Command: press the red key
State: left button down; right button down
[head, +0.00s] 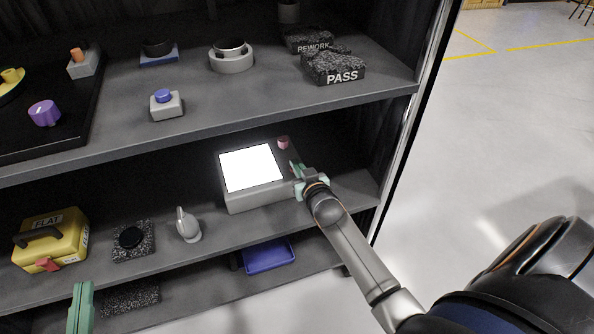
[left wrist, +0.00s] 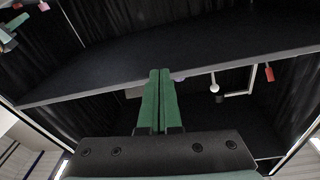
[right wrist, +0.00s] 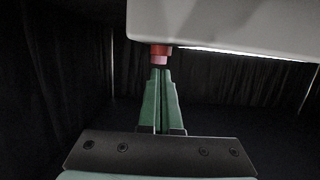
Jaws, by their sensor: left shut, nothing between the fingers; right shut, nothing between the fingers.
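The red key (head: 283,143) is a small round red-pink button near the far right corner of a grey device (head: 236,202) with a bright white screen. The device stands on the middle shelf. My right gripper (head: 294,168) is shut and empty, over the right side of the device close to the key. In the right wrist view, the red key (right wrist: 160,53) lies straight in line with the shut fingertips (right wrist: 160,71); I cannot tell whether they touch. My left gripper (head: 82,287) is shut and empty, low at the left front of the shelves, away from the device; its fingers show in the left wrist view (left wrist: 160,73).
The upper shelf (head: 212,103) is above and behind the device. On the middle shelf a white rounded object (head: 188,226), a black knob on a speckled block (head: 131,239) and a yellow case (head: 50,240) stand to the left. A blue tray (head: 268,257) is below. The floor at right is clear.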

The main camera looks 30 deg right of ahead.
pick_arm(q)
jog(key=shift+s+d+r+m+t+h, duration=0.1)
jog(key=shift+r+m+t+h, duration=0.15)
jog(key=shift+r, duration=0.5)
jog(key=shift+s+r+m+t+h, duration=0.15)
jog(key=shift+r+h, duration=0.1)
jog(key=shift+r, duration=0.45)
pick_arm(e)
jog(key=shift+f, duration=0.5)
pick_arm(q)
jog(key=shift+w, duration=0.1)
pick_arm(e)
jog(key=shift+f, duration=0.1)
